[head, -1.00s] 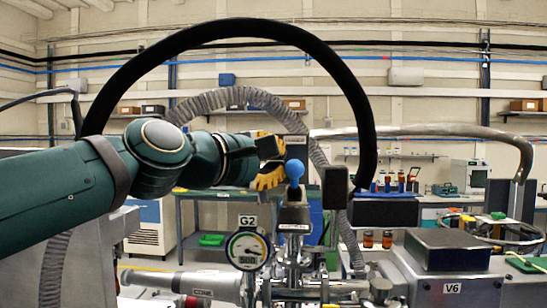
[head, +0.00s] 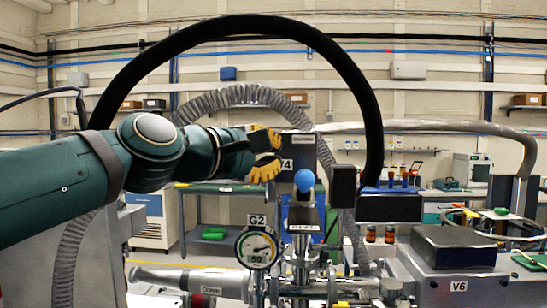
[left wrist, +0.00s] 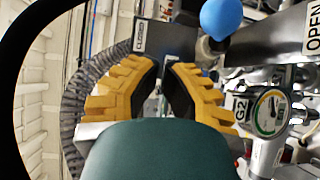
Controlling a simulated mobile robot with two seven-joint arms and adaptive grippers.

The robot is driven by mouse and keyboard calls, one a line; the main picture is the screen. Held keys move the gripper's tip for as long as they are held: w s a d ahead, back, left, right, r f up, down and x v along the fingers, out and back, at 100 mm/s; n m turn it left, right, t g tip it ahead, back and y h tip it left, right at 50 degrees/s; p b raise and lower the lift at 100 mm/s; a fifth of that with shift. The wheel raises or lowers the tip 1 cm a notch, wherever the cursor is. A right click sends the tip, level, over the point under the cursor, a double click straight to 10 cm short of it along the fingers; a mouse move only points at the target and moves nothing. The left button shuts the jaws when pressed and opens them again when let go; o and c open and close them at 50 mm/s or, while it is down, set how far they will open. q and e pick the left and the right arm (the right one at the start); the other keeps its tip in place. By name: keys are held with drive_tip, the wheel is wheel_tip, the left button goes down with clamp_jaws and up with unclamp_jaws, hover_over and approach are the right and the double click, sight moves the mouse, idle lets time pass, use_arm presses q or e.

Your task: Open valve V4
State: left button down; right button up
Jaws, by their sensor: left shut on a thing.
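My left gripper (head: 265,155) has yellow ribbed fingers. It is at valve V4 (head: 300,147), a grey block with a V4 label, behind the blue ball knob (head: 304,180). The fingers are shut on a dark part that I take to be V4's handle; the fingers mostly hide it. In the left wrist view the gripper (left wrist: 163,72) points to a dark grey upright part. The blue ball (left wrist: 221,17) is outside the fingers, at upper right. A CLOSED label (left wrist: 140,36) is at upper left and an OPEN sign (left wrist: 312,32) at upper right. My right gripper is not in view.
Gauge G2 (head: 257,248) stands close below my left gripper, in front of metal piping. A dark block (head: 344,186) is just right of the blue ball. The V6 housing (head: 458,285) is at lower right. A ribbed grey hose (head: 240,97) arches behind.

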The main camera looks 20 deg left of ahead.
use_arm(q)
drive_tip(key=s+a+f+b, duration=0.2)
drive_tip(key=s+a+f, duration=0.2)
drive_tip(key=s+f, duration=0.2)
drive_tip(key=shift+s+a+b, duration=0.15)
drive_tip(key=shift+a+b, duration=0.15)
drive_tip(key=shift+a, duration=0.1)
